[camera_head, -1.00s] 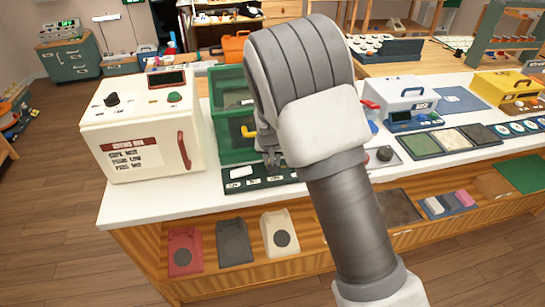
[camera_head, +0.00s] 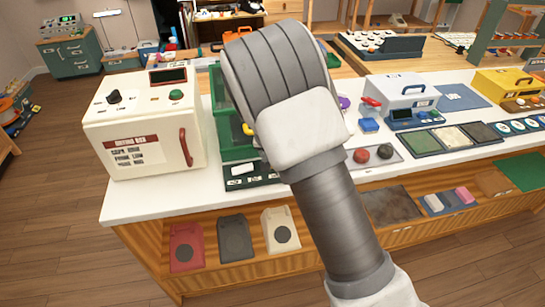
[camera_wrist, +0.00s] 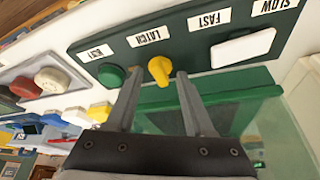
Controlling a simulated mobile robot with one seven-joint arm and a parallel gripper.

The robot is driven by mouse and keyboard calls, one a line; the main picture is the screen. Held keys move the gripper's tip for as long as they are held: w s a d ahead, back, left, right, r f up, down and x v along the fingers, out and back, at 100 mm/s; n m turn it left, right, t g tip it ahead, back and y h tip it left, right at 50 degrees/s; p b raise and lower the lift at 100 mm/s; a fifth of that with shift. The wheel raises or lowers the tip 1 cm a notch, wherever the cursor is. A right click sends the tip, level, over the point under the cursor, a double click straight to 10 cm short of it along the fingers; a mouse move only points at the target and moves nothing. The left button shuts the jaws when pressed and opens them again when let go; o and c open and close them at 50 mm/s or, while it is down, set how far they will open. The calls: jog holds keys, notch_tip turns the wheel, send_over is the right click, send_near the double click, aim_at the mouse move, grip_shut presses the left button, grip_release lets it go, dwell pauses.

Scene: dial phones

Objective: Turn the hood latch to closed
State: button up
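The latch knob is yellow (camera_wrist: 160,70) and sits under the word LATCH on a dark green panel (camera_wrist: 185,50) in the wrist view. My gripper (camera_wrist: 158,73) is open, with one finger on each side of the knob in the picture. I cannot tell whether either finger touches it. The knob's narrow pointer end points down and right in this view. In the head view, the green hood box (camera_head: 236,154) stands on the white counter, partly hidden by my arm. My gripper is hidden there, too.
A green button (camera_wrist: 112,76) is left of the knob, and a white rocker (camera_wrist: 243,48) is right of it. A cream box (camera_head: 145,125) stands left of the hood. Red and dark knobs (camera_head: 372,154) sit on a grey plate to its right.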

jog(key=shift+r, duration=0.15)
jog(key=p+v, duration=0.1)
jog(key=v, duration=1.6)
jog(key=shift+s+r+p, duration=0.1)
jog(key=shift+s+p, duration=0.05)
jog(key=shift+p, duration=0.25)
jog(key=shift+d, duration=0.1)
